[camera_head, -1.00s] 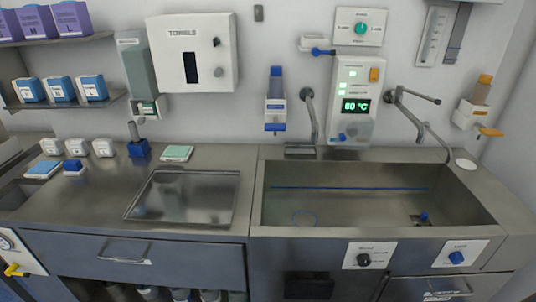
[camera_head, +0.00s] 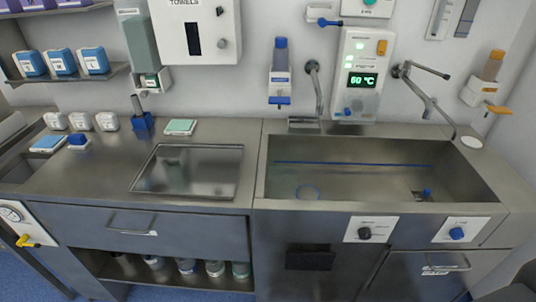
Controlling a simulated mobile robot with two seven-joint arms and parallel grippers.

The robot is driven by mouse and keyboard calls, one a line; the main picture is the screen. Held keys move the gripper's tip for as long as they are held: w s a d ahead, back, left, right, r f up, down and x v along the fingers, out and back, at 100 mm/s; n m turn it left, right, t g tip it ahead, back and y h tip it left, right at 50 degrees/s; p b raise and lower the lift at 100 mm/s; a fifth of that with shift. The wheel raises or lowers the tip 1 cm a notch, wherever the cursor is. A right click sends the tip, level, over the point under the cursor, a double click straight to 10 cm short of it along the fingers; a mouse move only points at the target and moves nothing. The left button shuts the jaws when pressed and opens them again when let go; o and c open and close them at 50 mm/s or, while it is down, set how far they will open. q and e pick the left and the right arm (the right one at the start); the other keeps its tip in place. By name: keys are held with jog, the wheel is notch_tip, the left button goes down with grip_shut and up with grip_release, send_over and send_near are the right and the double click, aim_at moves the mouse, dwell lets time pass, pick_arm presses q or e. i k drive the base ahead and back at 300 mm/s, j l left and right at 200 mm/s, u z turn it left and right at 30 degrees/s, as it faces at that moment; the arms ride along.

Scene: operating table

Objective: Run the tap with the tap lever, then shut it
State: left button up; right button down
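A steel sink basin (camera_head: 380,202) is set in the counter at the right. A wall tap with a swan-neck spout (camera_head: 319,90) stands at its back left. A second wall fitting (camera_head: 398,71) at the back right has a straight metal lever (camera_head: 430,70) pointing right and a long jointed arm (camera_head: 436,112) reaching down toward the basin's right end. I cannot tell for certain which handle is the tap lever. No running water is visible. Neither of my grippers is in view.
A control panel (camera_head: 357,95) reads 60 °C between the fittings. Two dials (camera_head: 364,234) (camera_head: 457,234) sit on the sink front. Dispensers (camera_head: 280,75) (camera_head: 490,75) hang on the wall. A steel tray (camera_head: 190,172), small boxes and a green pad (camera_head: 181,127) lie on the left counter.

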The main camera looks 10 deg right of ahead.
aim_at(408, 63)
jog(key=z, duration=1.45)
jog(key=u, duration=0.15)
